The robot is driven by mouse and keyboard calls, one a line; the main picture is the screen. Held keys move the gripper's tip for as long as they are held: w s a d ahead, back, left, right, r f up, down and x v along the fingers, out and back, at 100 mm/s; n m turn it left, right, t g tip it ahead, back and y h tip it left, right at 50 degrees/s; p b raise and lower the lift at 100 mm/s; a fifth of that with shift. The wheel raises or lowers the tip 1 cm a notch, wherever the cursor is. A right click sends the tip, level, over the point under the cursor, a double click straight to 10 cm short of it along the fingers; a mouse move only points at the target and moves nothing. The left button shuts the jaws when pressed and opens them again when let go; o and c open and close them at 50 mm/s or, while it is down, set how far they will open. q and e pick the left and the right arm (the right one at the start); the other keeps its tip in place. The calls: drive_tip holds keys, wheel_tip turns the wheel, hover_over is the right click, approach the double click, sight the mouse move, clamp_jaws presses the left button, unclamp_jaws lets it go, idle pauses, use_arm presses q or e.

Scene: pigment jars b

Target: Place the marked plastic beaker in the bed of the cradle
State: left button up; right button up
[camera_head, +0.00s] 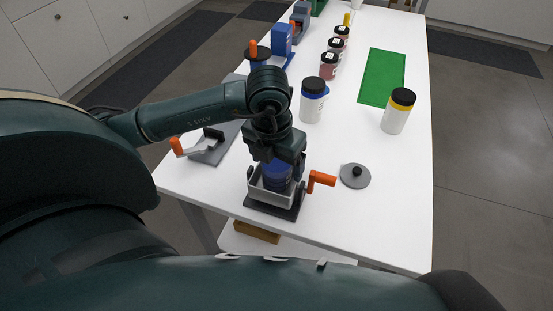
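The cradle (274,211) stands at the near end of the white table, with a dark base, a pale metal bed and an orange crank handle on its right. A dark blue vessel (277,179), perhaps the plastic beaker, is upright in or just over the bed; no marking on it can be made out. My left gripper (278,167) points down at the vessel's top. Its fingers are mostly hidden by the wrist, so I cannot tell whether they grip or only surround it. My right gripper is not in view.
A grey lid (355,176) with a black knob lies right of the cradle. A blue-banded jar (313,103) and a yellow-banded jar (397,113) stand farther back. A green mat (382,76) is flat and clear. A grey device (212,147) with an orange handle sits left.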

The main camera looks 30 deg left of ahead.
use_arm(q)
drive_tip(key=shift+r, duration=0.1)
drive_tip(key=shift+r, duration=0.25)
wheel_tip(320, 180, up, 12)
drive_tip(key=s, duration=0.1)
drive_tip(key=shift+s+f+p, duration=0.2)
drive_tip(key=shift+p, duration=0.25)
